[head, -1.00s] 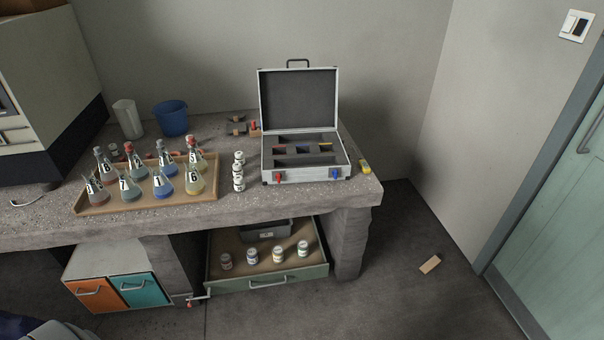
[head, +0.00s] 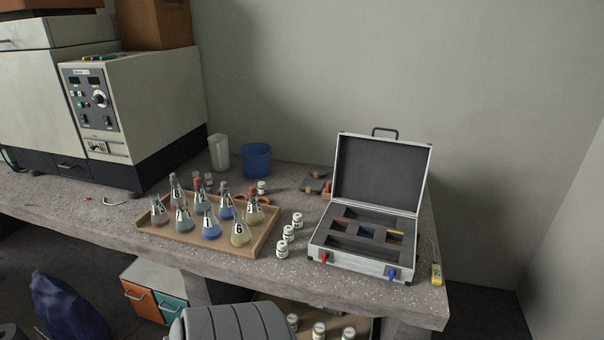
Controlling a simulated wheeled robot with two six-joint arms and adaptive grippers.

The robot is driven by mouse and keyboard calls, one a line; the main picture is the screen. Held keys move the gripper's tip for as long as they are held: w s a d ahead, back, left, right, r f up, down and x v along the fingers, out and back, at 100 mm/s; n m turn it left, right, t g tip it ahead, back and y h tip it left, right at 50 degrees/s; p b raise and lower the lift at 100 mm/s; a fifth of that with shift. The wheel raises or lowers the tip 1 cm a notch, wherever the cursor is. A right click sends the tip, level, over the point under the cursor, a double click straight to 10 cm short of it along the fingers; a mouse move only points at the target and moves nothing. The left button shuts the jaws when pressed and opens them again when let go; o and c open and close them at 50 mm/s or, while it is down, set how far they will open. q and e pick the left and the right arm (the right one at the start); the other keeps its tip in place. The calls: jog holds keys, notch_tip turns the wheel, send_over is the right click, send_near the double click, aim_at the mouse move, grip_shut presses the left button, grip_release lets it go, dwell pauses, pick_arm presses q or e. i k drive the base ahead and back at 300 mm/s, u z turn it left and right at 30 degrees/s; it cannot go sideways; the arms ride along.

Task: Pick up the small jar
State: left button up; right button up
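Three small white-lidded jars stand in a row on the bench between the flask tray and the open case: a back jar (head: 297,219), a middle jar (head: 289,233) and a front jar (head: 282,249). Another small jar (head: 262,187) stands behind the tray. More similar jars, such as one jar (head: 319,330), stand in the open drawer below, partly cut off by the bottom edge. I cannot tell which jar is meant. Neither of my grippers is in view.
A wooden tray (head: 262,241) holds several numbered flasks. The open silver case (head: 350,262) stands right of the jars. A blue bucket (head: 256,160) and white beaker (head: 219,152) stand behind. A grey ribbed object (head: 230,324) rises in front of the bench.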

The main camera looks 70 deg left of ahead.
aim_at(282, 251)
jog(key=u, duration=0.75)
jog(key=i, duration=0.9)
jog(key=u, duration=1)
